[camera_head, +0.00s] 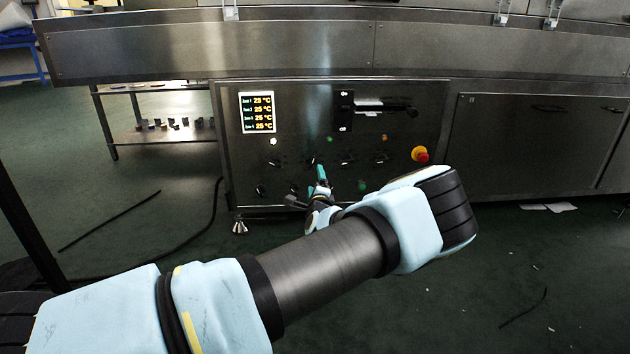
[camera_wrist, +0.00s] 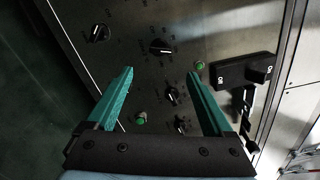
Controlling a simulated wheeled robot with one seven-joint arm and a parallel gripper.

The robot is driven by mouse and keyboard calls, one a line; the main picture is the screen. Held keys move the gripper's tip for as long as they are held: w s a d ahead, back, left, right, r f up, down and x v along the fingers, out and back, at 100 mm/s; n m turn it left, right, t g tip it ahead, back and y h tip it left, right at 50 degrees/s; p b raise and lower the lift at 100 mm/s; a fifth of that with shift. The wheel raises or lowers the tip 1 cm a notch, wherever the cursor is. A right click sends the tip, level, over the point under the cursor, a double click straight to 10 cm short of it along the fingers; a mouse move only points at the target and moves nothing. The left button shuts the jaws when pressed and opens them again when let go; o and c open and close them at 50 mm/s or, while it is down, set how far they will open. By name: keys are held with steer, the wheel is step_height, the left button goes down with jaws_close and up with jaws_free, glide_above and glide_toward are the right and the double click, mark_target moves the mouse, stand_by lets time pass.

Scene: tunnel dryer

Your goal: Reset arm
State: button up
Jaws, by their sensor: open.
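My gripper (camera_wrist: 165,100) is open and empty in the wrist view, its two teal fingers spread apart in front of the dryer's control panel (camera_wrist: 130,40). Dark rotary knobs (camera_wrist: 161,47) and green buttons (camera_wrist: 140,119) show between and beyond the fingers. I cannot tell whether a finger touches the panel. In the head view my gripper (camera_head: 321,173) is small and partly hidden behind my arm, in front of the lower part of the panel (camera_head: 300,120). My arm reaches from the lower left, bends at the right and turns back toward the panel.
A display (camera_head: 257,113) reads 25 °C in several zones. A lever switch (camera_head: 375,106) and a red emergency stop (camera_head: 420,154) are on the panel. A shelf (camera_head: 165,130) with small items stands at left. Dark cables (camera_head: 205,240) lie on the green floor. Open floor lies at lower right.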

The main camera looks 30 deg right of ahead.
steer(key=shift+a, duration=0.1)
steer(key=w+a+r+n+g+y+p, duration=0.1)
steer(key=w+a+n+y, duration=0.25)
steer(key=a, duration=0.35)
steer(key=w+a+n+g+y+p, duration=0.1)
steer(key=w+a+n+y+p, duration=0.2)
steer(key=a, duration=0.4)
steer(key=s+a+r+n+g+y+p, duration=0.15)
steer(key=a+n+g, duration=0.5)
steer(key=a, duration=0.75)
steer(key=s+a+r+n+g+p, duration=0.35)
steer(key=s+a+r+n, duration=0.35)
steer(key=s+a+r, duration=0.5)
steer(key=s+a+r+n+g+p, duration=0.35)
steer(key=s+a+r+n, duration=0.25)
steer(key=s+a+r, duration=0.6)
steer(key=s+d+r+p, duration=0.1)
steer(key=r+p, duration=1.7)
steer(key=p, duration=0.1)
steer(key=d+r+p, duration=0.2)
steer(key=r+p, duration=1.5)
steer(key=p, duration=0.2)
steer(key=shift+s+d+r+t+h, duration=0.15)
steer(key=shift+s+r+t+h, duration=0.15)
steer(key=shift+s+r+t, duration=0.1)
steer(key=shift+c, duration=0.3)
